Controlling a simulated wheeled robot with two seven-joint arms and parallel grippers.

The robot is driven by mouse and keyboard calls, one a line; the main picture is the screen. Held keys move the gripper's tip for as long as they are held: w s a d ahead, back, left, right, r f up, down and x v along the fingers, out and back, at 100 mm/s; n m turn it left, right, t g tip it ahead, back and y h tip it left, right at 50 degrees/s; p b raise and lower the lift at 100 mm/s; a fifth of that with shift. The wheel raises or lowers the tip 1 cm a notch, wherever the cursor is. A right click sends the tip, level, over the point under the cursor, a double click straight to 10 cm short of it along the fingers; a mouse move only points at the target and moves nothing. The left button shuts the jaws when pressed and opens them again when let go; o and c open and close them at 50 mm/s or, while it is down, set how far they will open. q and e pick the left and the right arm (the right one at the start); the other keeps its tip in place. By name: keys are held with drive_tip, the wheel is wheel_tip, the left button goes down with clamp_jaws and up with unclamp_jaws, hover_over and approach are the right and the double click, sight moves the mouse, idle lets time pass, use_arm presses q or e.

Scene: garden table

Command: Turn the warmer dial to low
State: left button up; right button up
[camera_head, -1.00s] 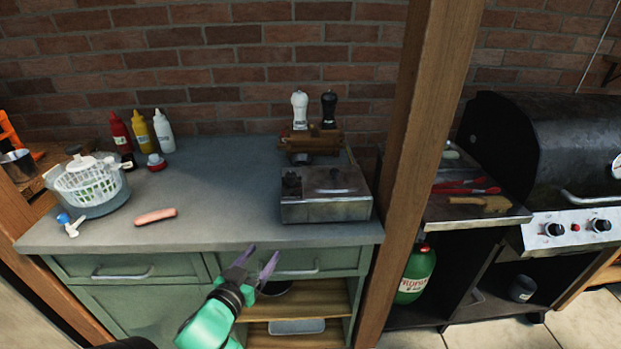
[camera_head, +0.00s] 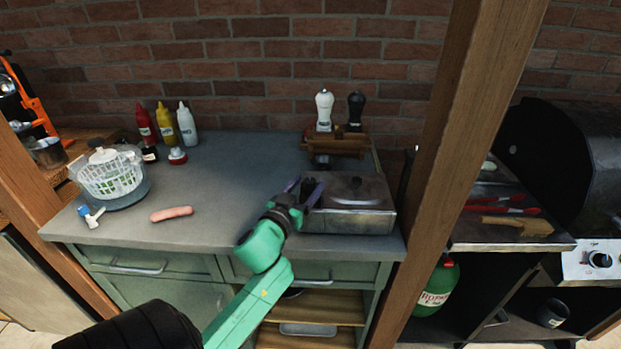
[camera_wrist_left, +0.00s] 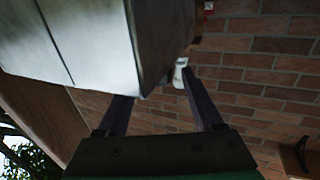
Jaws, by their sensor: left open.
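The warmer (camera_head: 352,219) is a metal box with a lid at the right end of the grey counter. A small dark knob-like part (camera_head: 308,184) shows at its left top corner, partly covered by my fingers; I cannot read any setting on it. My left gripper (camera_head: 304,191) is open at that corner, its purple fingers either side of the dark part. I cannot tell whether they touch it. In the left wrist view the warmer's metal side (camera_wrist_left: 100,35) fills the upper left, close to the open fingers, and no dial shows there. My right gripper is not in view.
Behind the warmer stand a white shaker (camera_head: 324,110), a black shaker (camera_head: 356,110) and a wooden rack (camera_head: 340,143). A wooden post (camera_head: 458,170) rises right of the counter. A sausage (camera_head: 171,214) and a salad spinner (camera_head: 112,180) lie left; the counter's middle is clear.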

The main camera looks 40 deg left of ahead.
use_arm(q)
drive_tip(key=shift+x, duration=1.1)
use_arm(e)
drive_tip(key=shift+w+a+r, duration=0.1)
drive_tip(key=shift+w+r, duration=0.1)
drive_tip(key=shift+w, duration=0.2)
use_arm(q)
clamp_jaws()
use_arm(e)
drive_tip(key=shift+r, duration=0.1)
